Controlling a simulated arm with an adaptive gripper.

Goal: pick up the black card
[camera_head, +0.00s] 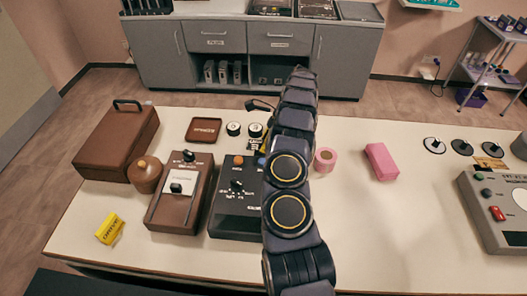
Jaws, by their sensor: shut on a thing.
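A small black card (264,146) with light markings shows just left of my arm, behind the dark control box. My gripper (270,131) is at the far end of my arm, mostly hidden behind the arm links. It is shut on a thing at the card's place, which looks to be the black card. The fingertips and the card's right part are hidden, and I cannot tell whether the card is clear of the table.
The dark control box (236,210) and a brown device (173,213) stand left of my arm. Two round black-and-white pieces (233,129) and a brown tray (203,130) lie close by. A pink tape roll (325,160) and pink block (381,161) lie right.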

